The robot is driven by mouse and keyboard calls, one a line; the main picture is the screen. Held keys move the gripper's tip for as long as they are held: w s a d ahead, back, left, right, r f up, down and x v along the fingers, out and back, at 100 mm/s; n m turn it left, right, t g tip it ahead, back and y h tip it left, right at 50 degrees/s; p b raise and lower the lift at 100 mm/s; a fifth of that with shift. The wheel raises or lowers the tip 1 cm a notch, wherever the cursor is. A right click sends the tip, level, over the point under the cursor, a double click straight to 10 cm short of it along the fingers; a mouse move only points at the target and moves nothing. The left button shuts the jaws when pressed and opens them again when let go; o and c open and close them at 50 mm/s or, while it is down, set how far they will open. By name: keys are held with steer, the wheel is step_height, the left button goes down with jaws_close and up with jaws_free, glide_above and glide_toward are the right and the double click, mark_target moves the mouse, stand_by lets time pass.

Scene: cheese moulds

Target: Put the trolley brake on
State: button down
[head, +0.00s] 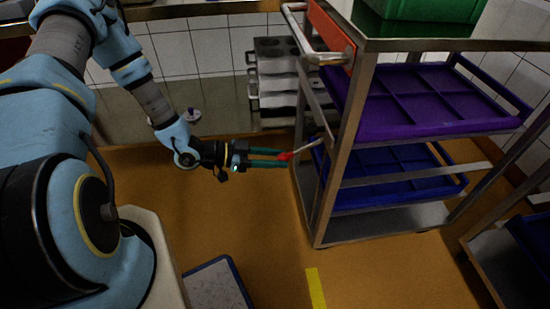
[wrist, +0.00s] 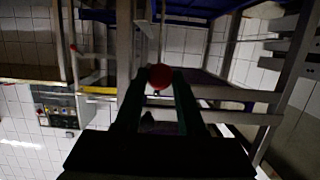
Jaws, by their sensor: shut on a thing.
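The trolley (head: 336,150) is a steel frame with a purple tray (head: 430,95) above and a blue tray (head: 385,170) below. The brake lever (head: 308,145) is a thin metal rod with a red knob (head: 285,156) at its end, reaching out from the trolley's near left side. My gripper (head: 283,157) is shut on the red knob, its green fingers pointing right toward the trolley. In the wrist view the red knob (wrist: 159,77) sits between the two fingertips, with the rod running upward behind it. The wheels are not clearly visible.
A push handle (head: 305,35) with a red-orange panel juts from the trolley's upper left. A green crate (head: 420,18) stands on top. Stacked metal moulds (head: 275,75) stand behind. A second trolley (head: 510,255) is at the right edge. A blue-edged mat (head: 217,285) and yellow stripe (head: 316,288) mark open floor.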

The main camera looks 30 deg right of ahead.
steer(key=shift+a+f, duration=0.1)
steer(key=shift+f, duration=0.2)
steer(key=c, duration=0.9)
jaws_free()
steer(key=o, duration=0.4)
steer(key=shift+r, duration=0.1)
steer(key=v, duration=1)
steer(key=shift+w+a, duration=0.2)
steer(key=shift+a, duration=0.05)
steer(key=shift+r, duration=0.1)
